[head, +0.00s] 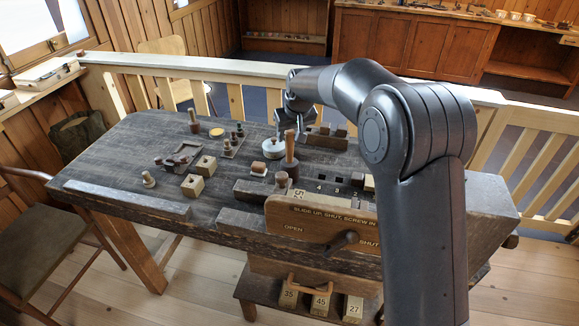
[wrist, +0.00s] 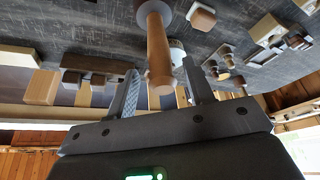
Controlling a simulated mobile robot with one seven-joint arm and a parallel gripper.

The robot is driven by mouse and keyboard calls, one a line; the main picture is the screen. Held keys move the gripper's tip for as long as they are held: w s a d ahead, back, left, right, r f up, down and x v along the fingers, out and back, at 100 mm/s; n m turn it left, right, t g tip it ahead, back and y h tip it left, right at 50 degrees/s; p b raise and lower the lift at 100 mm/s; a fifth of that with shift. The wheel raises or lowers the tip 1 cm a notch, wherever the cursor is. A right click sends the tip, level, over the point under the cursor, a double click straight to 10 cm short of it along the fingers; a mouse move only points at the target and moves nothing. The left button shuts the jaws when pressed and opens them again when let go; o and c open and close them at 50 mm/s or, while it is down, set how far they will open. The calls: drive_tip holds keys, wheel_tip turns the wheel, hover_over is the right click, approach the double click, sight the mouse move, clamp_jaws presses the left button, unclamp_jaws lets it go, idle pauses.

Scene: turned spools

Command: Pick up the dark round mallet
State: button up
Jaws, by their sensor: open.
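The mallet has a dark round head (head: 288,169) and stands head down on the bench with its light brown wooden handle (head: 290,147) pointing up. In the wrist view the handle (wrist: 158,48) shows end-on toward the camera, between my two fingers, with a gap on each side. My gripper (wrist: 160,67) is open and empty. In the head view my gripper (head: 291,120) is at the top of the handle; its fingertips are hard to make out there.
A white round lidded pot (head: 273,149) and a small block on a white base (head: 259,168) stand close left of the mallet. A dark rack with blocks (head: 326,138) is behind. A wooden panel (head: 320,224) stands in front.

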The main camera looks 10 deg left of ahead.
sight(289, 139)
drive_tip(key=x, duration=0.3)
drive_tip(key=shift+w+a+f, duration=0.1)
drive_tip(key=shift+a+f, duration=0.05)
drive_tip(key=shift+f, duration=0.2)
drive_tip(key=shift+c, duration=0.3)
clamp_jaws()
